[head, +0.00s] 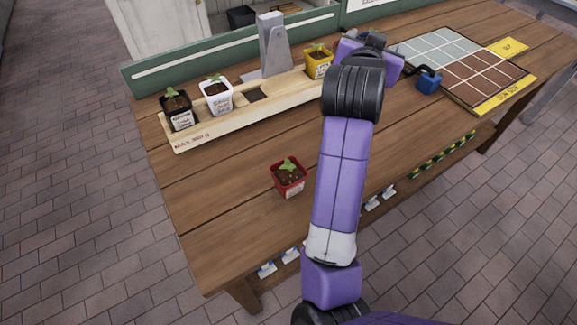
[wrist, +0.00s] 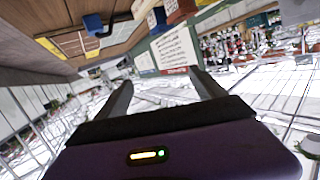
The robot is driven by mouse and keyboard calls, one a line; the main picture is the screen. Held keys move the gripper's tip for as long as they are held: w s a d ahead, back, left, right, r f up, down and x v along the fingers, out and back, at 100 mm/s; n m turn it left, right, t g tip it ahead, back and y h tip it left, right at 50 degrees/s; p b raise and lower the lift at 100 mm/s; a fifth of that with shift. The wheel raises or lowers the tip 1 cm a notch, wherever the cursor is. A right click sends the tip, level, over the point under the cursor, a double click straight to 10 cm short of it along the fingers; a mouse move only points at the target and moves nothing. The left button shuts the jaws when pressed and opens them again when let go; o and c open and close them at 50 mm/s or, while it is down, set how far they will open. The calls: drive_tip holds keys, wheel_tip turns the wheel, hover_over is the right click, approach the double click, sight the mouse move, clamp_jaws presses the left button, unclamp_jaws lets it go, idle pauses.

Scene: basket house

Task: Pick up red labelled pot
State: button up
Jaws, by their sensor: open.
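The red pot (head: 289,180) stands upright on the wooden table, in front of the wooden rack and left of my arm in the head view. It holds a small green seedling and has a white label on its front. My gripper (wrist: 162,77) is open and empty in the wrist view, with two dark fingers spread apart. In the head view my wrist is over the back of the table, beyond and to the right of the red pot, and my fingers are largely hidden. I cannot make out the red pot in the wrist view.
The rack (head: 190,138) holds a black pot (head: 180,118), a white pot (head: 218,98) and a yellow pot (head: 319,64), with an empty square slot. A grey upright (head: 273,45) stands behind. A blue object (head: 428,82) and gridded board (head: 470,65) lie right. Table around the red pot is clear.

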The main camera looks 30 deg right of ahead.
wheel_tip(320, 180, down, 3)
drive_tip(key=s+a+m+g+y+p, duration=0.1)
drive_tip(key=a+m+g+y, duration=0.1)
drive_tip(key=m+g, duration=0.1)
drive_tip(key=m+g+y+p, duration=0.35)
drive_tip(key=g+y, duration=0.25)
drive_tip(key=y, duration=0.5)
hover_over(289, 171)
drive_tip(key=shift+n, duration=0.45)
wheel_tip(289, 171, down, 6)
drive_tip(key=shift+d+f, duration=0.1)
drive_tip(key=shift+f, duration=4)
clamp_jaws()
